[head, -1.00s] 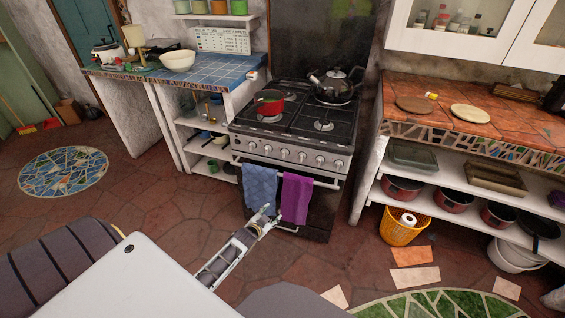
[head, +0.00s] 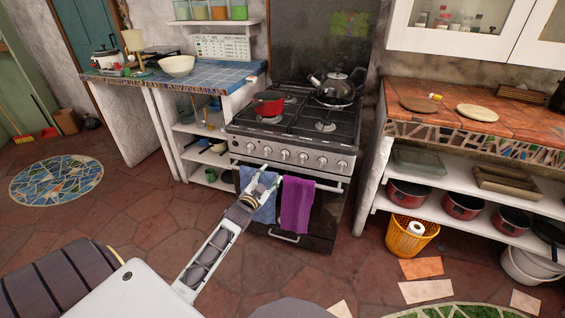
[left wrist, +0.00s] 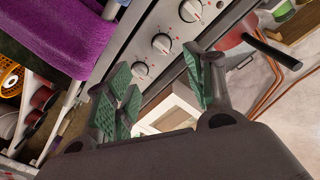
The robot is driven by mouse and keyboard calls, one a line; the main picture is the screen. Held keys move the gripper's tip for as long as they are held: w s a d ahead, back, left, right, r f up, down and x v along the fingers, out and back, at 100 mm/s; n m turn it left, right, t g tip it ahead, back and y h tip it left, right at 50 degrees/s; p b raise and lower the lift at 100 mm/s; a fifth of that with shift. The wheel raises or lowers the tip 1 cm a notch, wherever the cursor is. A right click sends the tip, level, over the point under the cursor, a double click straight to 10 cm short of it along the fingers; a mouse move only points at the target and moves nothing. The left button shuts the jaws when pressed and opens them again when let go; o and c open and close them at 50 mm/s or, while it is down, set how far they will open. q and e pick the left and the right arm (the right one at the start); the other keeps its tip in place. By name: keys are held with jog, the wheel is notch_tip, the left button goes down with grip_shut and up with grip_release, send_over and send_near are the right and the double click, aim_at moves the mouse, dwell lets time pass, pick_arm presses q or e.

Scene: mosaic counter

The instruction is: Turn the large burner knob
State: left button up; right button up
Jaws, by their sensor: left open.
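The stove (head: 290,140) has a row of several knobs on its front panel, among them one at the middle (head: 304,158). Three pale round knobs with red marks show in the left wrist view, one of them near the top (left wrist: 191,10) and one lower (left wrist: 162,43). I cannot tell which knob is the large one. My left gripper (head: 262,180) is open and empty, in front of the blue towel, just below the knob row. In the left wrist view its green-padded fingers (left wrist: 160,85) stand apart, with no knob between them. My right gripper is not visible.
A blue towel (head: 262,207) and a purple towel (head: 297,205) hang on the oven handle. A red pot (head: 268,103) and a kettle (head: 335,88) stand on the cooktop. White shelves (head: 205,150) flank the stove on the left, a tiled counter (head: 480,110) on the right.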

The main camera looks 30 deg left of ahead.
aim_at(283, 157)
pick_arm(q)
jog(key=shift+r, duration=0.2)
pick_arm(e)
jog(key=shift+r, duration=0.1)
pick_arm(q)
jog(key=shift+w, duration=0.2)
